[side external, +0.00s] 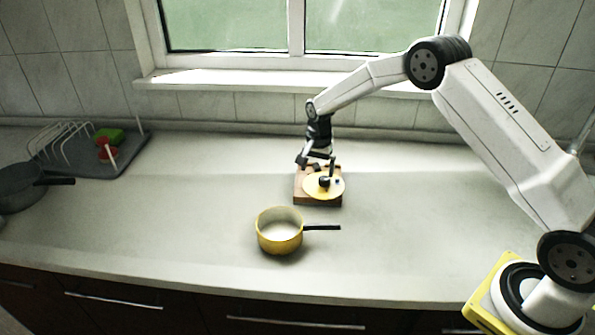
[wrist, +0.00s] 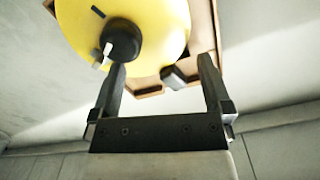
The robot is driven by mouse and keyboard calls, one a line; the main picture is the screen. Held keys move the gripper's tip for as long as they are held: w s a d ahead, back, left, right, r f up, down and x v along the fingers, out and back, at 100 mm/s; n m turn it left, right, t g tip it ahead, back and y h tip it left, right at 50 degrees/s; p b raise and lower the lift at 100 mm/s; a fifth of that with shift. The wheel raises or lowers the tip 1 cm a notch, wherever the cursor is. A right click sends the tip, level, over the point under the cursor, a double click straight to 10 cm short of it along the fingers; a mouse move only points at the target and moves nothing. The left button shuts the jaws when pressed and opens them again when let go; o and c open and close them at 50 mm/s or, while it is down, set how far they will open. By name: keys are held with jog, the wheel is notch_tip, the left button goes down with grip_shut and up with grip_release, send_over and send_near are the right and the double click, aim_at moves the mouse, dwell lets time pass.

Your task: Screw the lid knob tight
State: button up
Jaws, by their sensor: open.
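A yellow lid (side external: 335,188) lies on a wooden holder (side external: 318,201) on the counter; it also shows in the wrist view (wrist: 165,22). A black round knob (side external: 324,181) sits on the lid. In the wrist view the knob (wrist: 122,37) has a white pointer (wrist: 102,56) at its side, and a short dark mark (wrist: 97,11) lies on the lid. My gripper (wrist: 163,62) is open and empty, with its left fingertip nearest the knob and the knob not between the fingers. In the side view my gripper (side external: 317,161) is just behind the lid.
A yellow saucepan (side external: 279,236) stands in front of the holder, its dark handle pointing right. A small grey block (wrist: 173,78) is at the holder's edge. A dish rack (side external: 75,152) and a grey pan (side external: 18,186) are at left. Counter between is clear.

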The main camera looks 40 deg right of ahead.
notch_tip(320, 180, up, 7)
dwell(0.8)
dwell(0.4)
notch_tip(320, 180, up, 8)
jog(key=shift+f, duration=0.15)
dwell(0.4)
jog(key=shift+s, duration=0.1)
jog(key=s+a+f+n+t, duration=0.1)
jog(key=s+n, duration=0.5)
jog(key=s, duration=0.7)
jog(key=s+a+f+n+t, duration=0.1)
jog(key=s+a+f+n, duration=0.2)
jog(key=s, duration=1.1)
jog(key=a+n, duration=0.2)
jog(key=n, duration=0.1)
jog(key=shift+s+f+t, duration=0.2)
jog(key=shift+s+t, duration=0.1)
jog(key=shift+w, duration=0.15)
